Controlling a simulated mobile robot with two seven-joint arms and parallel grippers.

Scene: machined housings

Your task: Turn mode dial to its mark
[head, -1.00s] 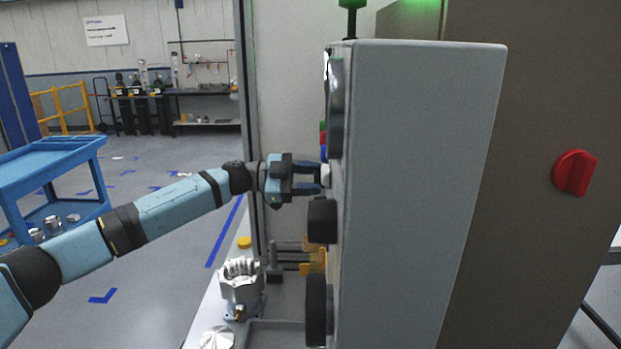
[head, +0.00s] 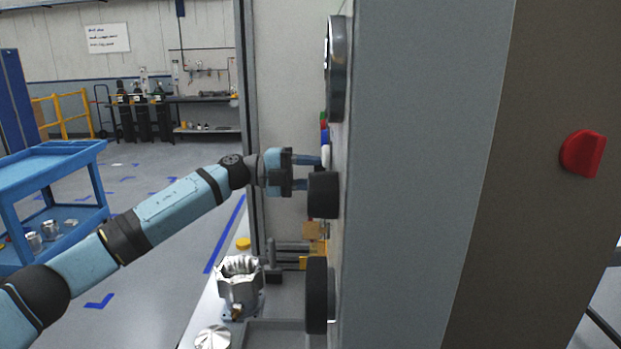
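My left gripper (head: 312,172) reaches in from the left to the control face of a grey cabinet (head: 425,150), which I see almost edge-on. Its two fingers are apart. A small white part (head: 325,156) shows at the tip of the upper finger. The lower fingertip is hidden behind a black knob (head: 323,195), so I cannot see whether the fingers press on anything. A larger black knob (head: 317,295) sits lower on the same face. No mark or dial lettering is visible from this side, and I cannot tell which control is the mode dial. My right gripper is out of view.
A round gauge-like part (head: 336,70) sticks out above. Below the gripper are a metal housing (head: 240,288) and a yellow cap (head: 243,243) on a bench. A red knob (head: 583,153) is on the brown panel at right. A blue cart (head: 55,158) stands at left.

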